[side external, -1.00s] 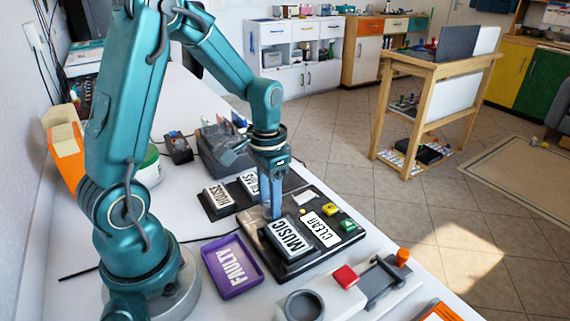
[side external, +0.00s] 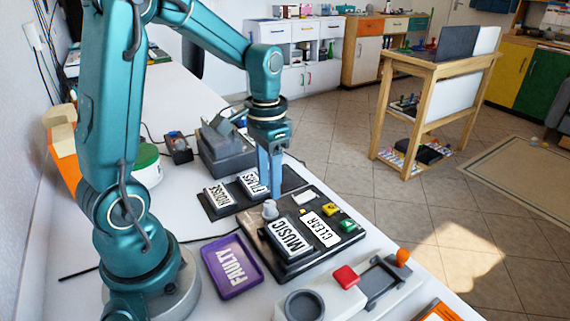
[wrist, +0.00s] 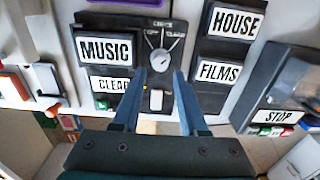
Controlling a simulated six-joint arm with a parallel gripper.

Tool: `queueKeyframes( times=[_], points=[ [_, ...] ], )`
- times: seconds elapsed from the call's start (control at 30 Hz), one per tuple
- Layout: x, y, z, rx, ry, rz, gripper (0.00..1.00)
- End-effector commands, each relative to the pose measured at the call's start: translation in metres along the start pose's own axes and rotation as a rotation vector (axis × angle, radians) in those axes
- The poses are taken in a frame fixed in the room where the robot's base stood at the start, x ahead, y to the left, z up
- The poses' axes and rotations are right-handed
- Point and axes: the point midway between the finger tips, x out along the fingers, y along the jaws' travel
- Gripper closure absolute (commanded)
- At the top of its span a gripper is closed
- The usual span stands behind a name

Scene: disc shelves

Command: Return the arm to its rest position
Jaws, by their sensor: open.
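My gripper (side external: 271,172) points down above the back of the black console, with its blue fingers apart. In the wrist view my gripper (wrist: 157,78) is open and empty, its two fingers on either side of the picture's middle. A grey dial knob (side external: 270,209) stands on the console (side external: 262,233) just below the fingertips, and it also shows in the wrist view (wrist: 160,60), beyond the fingertips. The fingers look clear of the knob. The arm is bent, reaching out over the table.
On the console lie the MUSIC (side external: 289,237) and CLEAR (side external: 321,229) labels. The HOUSE (side external: 218,194) and FILMS (side external: 253,184) shelves stand behind it. A purple FAULTY tray (side external: 231,266) lies in front. A grey machine (side external: 225,150) stands at the back. Air above the table is free.

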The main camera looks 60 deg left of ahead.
Motion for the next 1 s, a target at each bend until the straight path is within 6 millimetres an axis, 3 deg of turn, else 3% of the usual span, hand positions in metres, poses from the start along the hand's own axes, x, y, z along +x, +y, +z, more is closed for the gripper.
queueKeyframes(
  times=[0.27, 0.53, 0.8, 1.0],
  points=[
    [-0.042, 0.025, 0.0, 0.092, 0.157, -0.047, 0.57],
    [-0.083, 0.065, 0.037, 0.132, 0.372, -0.063, 0.57],
    [-0.086, 0.085, 0.074, 0.087, 0.503, -0.025, 0.57],
    [-0.074, 0.086, 0.085, 0.003, 0.489, 0.0, 0.57]
  ],
)
